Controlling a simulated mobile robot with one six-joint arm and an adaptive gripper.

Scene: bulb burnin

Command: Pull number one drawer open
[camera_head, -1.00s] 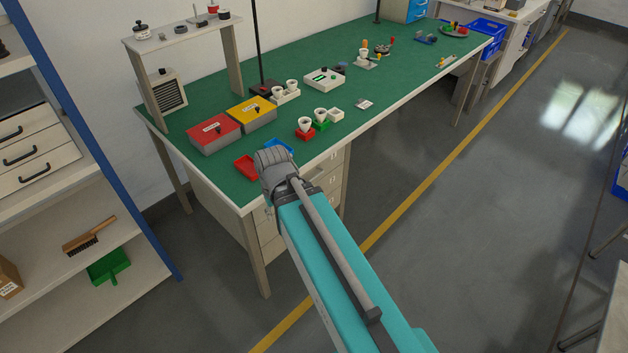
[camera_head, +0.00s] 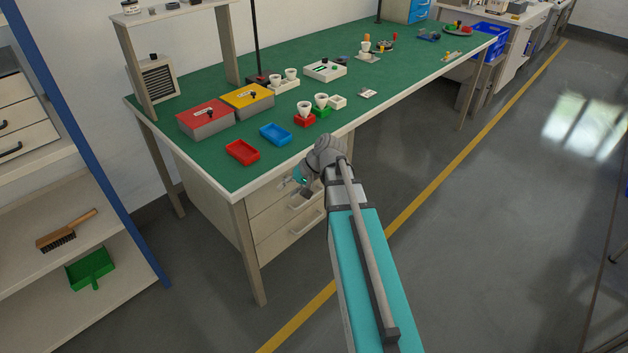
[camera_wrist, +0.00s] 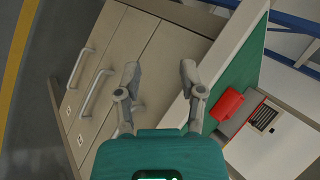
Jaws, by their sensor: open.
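The pale drawer unit under the green-topped workbench has three stacked fronts. Its top drawer (camera_head: 268,196) is partly hidden by my wrist; the middle drawer (camera_head: 270,219) and bottom drawer (camera_head: 282,243) each show a bar handle. All look shut. In the wrist view the unit is tilted, with the top drawer front (camera_wrist: 168,55) nearest the bench edge and its handle mostly hidden behind my left finger. Small labels are unreadable. My gripper (camera_wrist: 160,76) is open and empty, its fingers in front of the top drawer. Contact cannot be told. In the head view its end (camera_head: 303,182) is mostly hidden.
The bench top (camera_head: 215,165) overhangs the drawers. Near its edge lie a red tray (camera_head: 242,152) and a blue tray (camera_head: 275,134), with a red box (camera_head: 206,119) and yellow box (camera_head: 247,101) behind. Bench legs flank the unit. The floor in front (camera_head: 470,240) is clear.

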